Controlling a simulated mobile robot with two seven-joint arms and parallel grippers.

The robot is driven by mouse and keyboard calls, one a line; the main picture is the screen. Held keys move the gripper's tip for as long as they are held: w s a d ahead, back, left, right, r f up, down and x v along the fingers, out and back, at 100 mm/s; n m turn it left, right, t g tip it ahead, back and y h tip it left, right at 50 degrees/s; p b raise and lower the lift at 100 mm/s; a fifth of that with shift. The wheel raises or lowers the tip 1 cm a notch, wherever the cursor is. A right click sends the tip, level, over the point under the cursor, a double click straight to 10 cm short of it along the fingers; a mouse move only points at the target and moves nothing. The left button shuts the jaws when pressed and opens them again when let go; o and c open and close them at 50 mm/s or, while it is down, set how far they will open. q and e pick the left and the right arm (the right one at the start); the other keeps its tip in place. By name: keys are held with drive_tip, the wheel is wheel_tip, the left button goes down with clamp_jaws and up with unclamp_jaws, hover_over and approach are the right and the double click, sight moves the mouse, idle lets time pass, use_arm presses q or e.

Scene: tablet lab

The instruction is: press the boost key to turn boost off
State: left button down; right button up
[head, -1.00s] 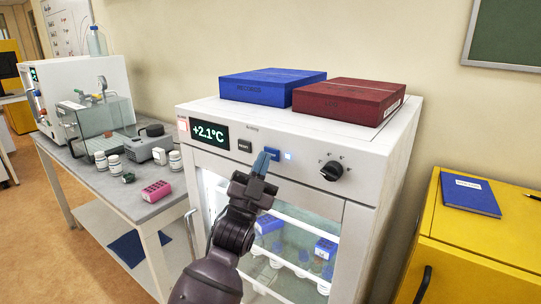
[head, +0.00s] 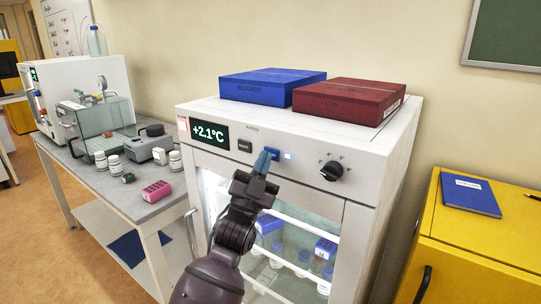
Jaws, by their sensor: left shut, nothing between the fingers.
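The white cabinet (head: 300,133) has a control panel along its top front. My left gripper (head: 265,160) is shut and empty, with its blue fingertips right at the panel over a blue key (head: 274,153). The fingers cover much of this key, so its label is hidden, and I cannot tell whether they touch it. A small indicator light (head: 289,156) just right of the key glows blue-white. A dark key (head: 245,146) is to the left. The display (head: 209,135) reads +2.1°C. My right gripper is not in view.
A black rotary knob (head: 332,171) sits right of the light. A blue box (head: 270,86) and a dark red box (head: 347,100) lie on top of the cabinet. Its glass door shows lit shelves with blue racks. A grey bench (head: 135,203) stands left, a yellow cabinet (head: 470,235) right.

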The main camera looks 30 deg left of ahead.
use_arm(q)
drive_tip(key=shift+w, duration=0.25)
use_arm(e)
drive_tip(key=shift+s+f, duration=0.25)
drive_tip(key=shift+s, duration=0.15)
use_arm(q)
drive_tip(key=shift+w, duration=0.1)
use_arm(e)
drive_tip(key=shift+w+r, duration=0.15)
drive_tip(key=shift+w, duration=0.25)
use_arm(q)
drive_tip(key=shift+s, duration=0.2)
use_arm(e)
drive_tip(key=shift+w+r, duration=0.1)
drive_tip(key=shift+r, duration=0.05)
use_arm(q)
drive_tip(key=s+p, duration=0.2)
drive_tip(key=s, duration=0.4)
drive_tip(key=shift+s+a, duration=0.25)
drive_tip(key=shift+s, duration=0.1)
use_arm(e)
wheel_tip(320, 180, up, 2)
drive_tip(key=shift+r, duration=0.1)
